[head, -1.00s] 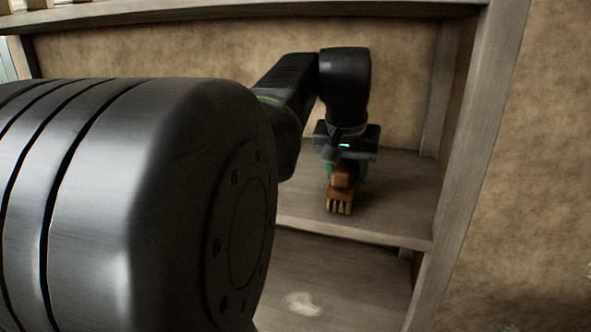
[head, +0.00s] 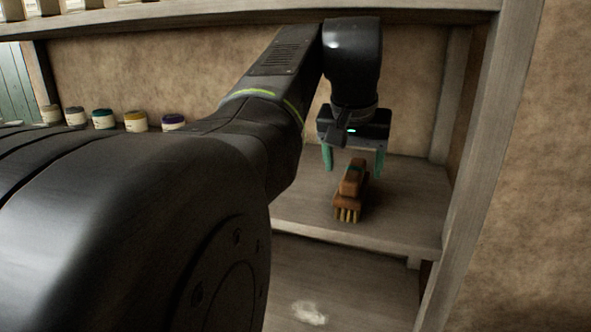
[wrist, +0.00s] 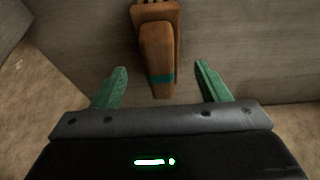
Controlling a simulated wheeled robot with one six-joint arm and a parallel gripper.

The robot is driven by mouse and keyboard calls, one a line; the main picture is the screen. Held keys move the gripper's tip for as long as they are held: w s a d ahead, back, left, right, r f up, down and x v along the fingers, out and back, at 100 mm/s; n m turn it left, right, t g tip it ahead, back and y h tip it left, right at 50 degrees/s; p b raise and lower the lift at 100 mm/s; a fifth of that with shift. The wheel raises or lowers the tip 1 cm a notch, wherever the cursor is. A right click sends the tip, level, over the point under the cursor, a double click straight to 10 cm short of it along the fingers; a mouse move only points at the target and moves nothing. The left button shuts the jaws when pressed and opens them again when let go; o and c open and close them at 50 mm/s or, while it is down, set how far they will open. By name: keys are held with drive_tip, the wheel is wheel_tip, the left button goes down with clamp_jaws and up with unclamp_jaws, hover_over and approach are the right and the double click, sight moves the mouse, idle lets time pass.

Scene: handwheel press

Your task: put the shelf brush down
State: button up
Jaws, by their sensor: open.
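The shelf brush (head: 352,190) is a brown wooden block with a raised grip, a teal band and pale yellow bristles. It rests bristles down on the upper shelf board (head: 293,205), near its front edge. My gripper (head: 354,165) is above and just behind the brush, with its green fingers spread wide. In the wrist view, the brush (wrist: 158,52) lies beyond and between the open fingertips (wrist: 160,68), touching neither. The gripper is empty.
Several small jars (head: 135,121) stand at the left on the shelf. A wooden upright (head: 478,150) bounds the shelf at the right. A pale powdery patch (head: 309,312) lies on the lower shelf. Another board runs above my arm.

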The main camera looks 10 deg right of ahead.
sight(354, 169)
drive_tip(key=s+a+b, duration=0.1)
drive_tip(key=s+a, duration=0.4)
drive_tip(key=s, duration=0.4)
drive_tip(key=shift+a+b, duration=0.2)
drive_tip(key=shift+b, duration=0.1)
drive_tip(key=shift+w, duration=0.1)
drive_tip(key=w+d, duration=0.1)
drive_tip(key=w, duration=0.2)
drive_tip(key=w+d+p, duration=0.1)
drive_tip(key=w+d, duration=0.1)
drive_tip(key=w, duration=0.1)
drive_tip(key=w+d+p, duration=0.1)
drive_tip(key=w+d, duration=0.1)
drive_tip(key=w, duration=0.1)
drive_tip(key=shift+d, duration=0.2)
drive_tip(key=f, duration=0.1)
drive_tip(key=w+d+f, duration=0.1)
drive_tip(key=w+f, duration=0.1)
drive_tip(key=shift+w+d+f, duration=0.2)
drive_tip(key=shift+d+f, duration=0.1)
drive_tip(key=shift+w+d+f, duration=0.15)
drive_tip(key=shift+w+f, duration=0.05)
drive_tip(key=shift+f, duration=0.5)
drive_tip(key=shift+r, duration=0.1)
